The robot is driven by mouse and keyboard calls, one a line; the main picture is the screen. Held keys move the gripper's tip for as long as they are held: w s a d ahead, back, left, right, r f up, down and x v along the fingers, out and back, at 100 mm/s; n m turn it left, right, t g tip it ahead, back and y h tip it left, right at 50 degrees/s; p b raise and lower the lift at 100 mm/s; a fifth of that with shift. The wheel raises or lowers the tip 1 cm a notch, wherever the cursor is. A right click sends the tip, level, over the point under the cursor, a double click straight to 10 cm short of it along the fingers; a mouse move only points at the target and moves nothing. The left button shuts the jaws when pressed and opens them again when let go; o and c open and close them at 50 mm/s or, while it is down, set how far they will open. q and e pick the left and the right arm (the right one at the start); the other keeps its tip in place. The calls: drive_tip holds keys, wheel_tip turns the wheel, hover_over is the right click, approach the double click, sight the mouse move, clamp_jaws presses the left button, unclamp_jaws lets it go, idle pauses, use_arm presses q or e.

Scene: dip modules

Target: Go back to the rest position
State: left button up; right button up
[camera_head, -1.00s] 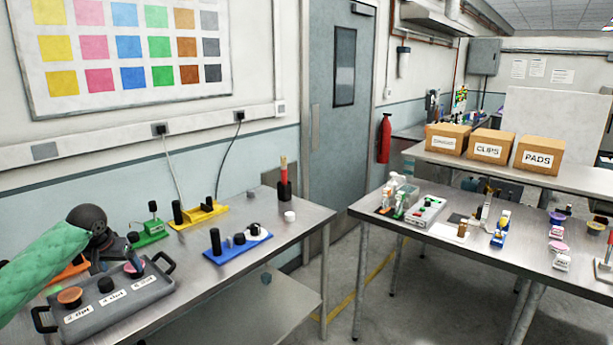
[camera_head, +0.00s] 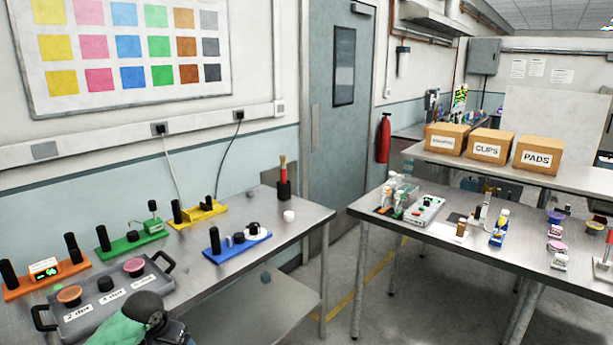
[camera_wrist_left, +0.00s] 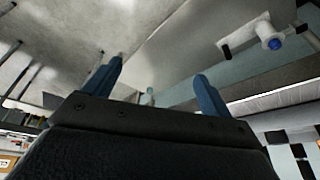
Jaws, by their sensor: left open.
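My left gripper (camera_wrist_left: 157,85) shows in the left wrist view with its two blue fingers spread and nothing between them. In the head view my green-sleeved left arm comes in at the bottom left, in front of the grey tray (camera_head: 158,262); the fingers there are hidden or out of frame. The labelled tray holds an orange-brown knob (camera_head: 69,295), a black knob (camera_head: 105,284) and a pink knob (camera_head: 134,266). My right gripper is not in view.
Behind the tray stand an orange base (camera_head: 20,289) with black posts, a green base (camera_head: 128,243), a yellow base (camera_head: 205,213) and a blue base (camera_head: 232,250). A brush cup (camera_head: 284,190) is at the far end. Another table (camera_head: 440,239) stands right, across a floor gap.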

use_arm(q)
drive_tip(key=s+d+f+m, duration=0.1)
drive_tip(key=s+d+f, duration=0.45)
drive_tip(key=s, duration=0.35)
drive_tip(key=s+d+f, duration=0.4)
drive_tip(key=s+d, duration=0.3)
drive_tip(key=s, duration=0.1)
drive_tip(key=s+d+n, duration=0.1)
drive_tip(key=s+d, duration=0.1)
drive_tip(key=s, duration=1.7)
drive_tip(key=s+d+f+g, duration=0.1)
drive_tip(key=s+f, duration=0.1)
drive_tip(key=f, duration=1.8)
drive_tip(key=s+d+f+g, duration=0.1)
drive_tip(key=s+d+f, duration=0.1)
drive_tip(key=f, duration=1.8)
drive_tip(key=shift+s+g, duration=0.4)
drive_tip(key=shift+s, duration=0.1)
drive_tip(key=shift+d+f, duration=0.1)
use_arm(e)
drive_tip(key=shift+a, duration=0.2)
